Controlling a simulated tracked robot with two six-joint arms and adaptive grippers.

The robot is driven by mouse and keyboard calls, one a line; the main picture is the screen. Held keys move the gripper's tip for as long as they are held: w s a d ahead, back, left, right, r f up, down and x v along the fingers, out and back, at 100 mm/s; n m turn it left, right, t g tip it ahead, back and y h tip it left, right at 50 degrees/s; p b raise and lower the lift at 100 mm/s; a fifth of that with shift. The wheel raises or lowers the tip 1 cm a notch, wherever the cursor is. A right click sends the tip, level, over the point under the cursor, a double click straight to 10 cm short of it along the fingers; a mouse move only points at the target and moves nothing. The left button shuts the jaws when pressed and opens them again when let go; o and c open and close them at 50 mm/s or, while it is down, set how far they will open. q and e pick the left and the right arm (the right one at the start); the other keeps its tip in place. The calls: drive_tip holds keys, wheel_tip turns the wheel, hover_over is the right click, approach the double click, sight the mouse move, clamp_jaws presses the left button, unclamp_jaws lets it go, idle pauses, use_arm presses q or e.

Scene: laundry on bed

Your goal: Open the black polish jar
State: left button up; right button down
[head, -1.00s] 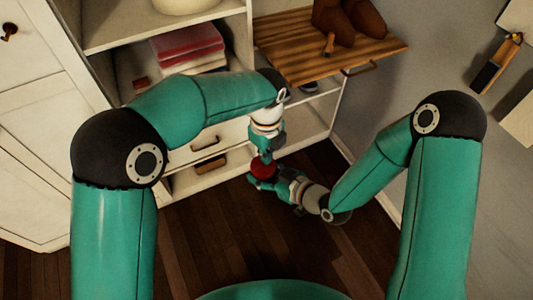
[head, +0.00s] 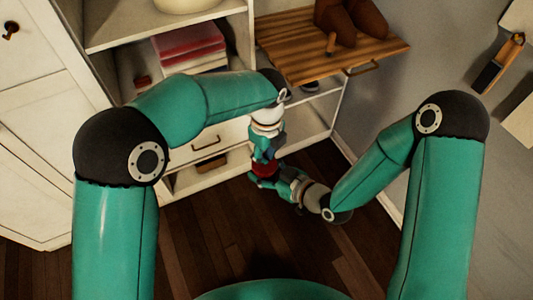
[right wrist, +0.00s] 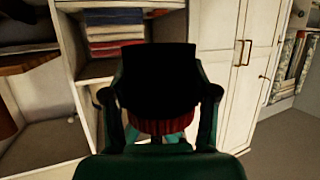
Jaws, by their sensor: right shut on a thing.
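The black polish jar (right wrist: 155,75) fills the middle of the right wrist view, with its ribbed red lid (right wrist: 160,127) at the lower picture edge of the black part. In the head view, the red lid (head: 266,168) shows between the two grippers. My right gripper (right wrist: 157,100) is shut on the jar, a finger on either side. My left gripper (head: 265,153) comes down from above, its fingers at the red lid. Whether they press on it is too small to tell. The jar's black body is mostly hidden in the head view.
A white shelf unit (head: 238,122) with folded towels (head: 188,50) stands behind the grippers. A wooden board (head: 300,60) carrying brown boots (head: 350,22) is at upper right. White cabinet doors (head: 35,150) are at the left. The dark wooden floor (head: 200,250) below is clear.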

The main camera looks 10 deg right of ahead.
use_arm(q)
wheel_tip(320, 180, up, 4)
drive_tip(key=shift+r, duration=0.2)
drive_tip(key=o, duration=0.6)
drive_tip(key=shift+s+r+m, duration=0.1)
drive_tip(key=shift+r+m, duration=0.2)
drive_tip(key=shift+r, duration=0.1)
drive_tip(key=shift+c, duration=0.2)
drive_tip(key=shift+o, duration=1.2)
drive_tip(key=shift+s+r+m, duration=0.1)
drive_tip(key=shift+r+m, duration=0.2)
drive_tip(key=shift+m, duration=0.1)
drive_tip(key=shift+o, duration=1.4)
drive_tip(key=shift+s+a+r+m, duration=0.15)
drive_tip(key=shift+r+m, duration=0.3)
drive_tip(key=shift+m, duration=0.15)
drive_tip(key=shift+s+a+r+m, duration=0.1)
drive_tip(key=shift+s+r+m, duration=0.2)
drive_tip(key=shift+m, duration=0.3)
drive_tip(key=shift+w+f, duration=0.1)
drive_tip(key=shift+f, duration=3.8)
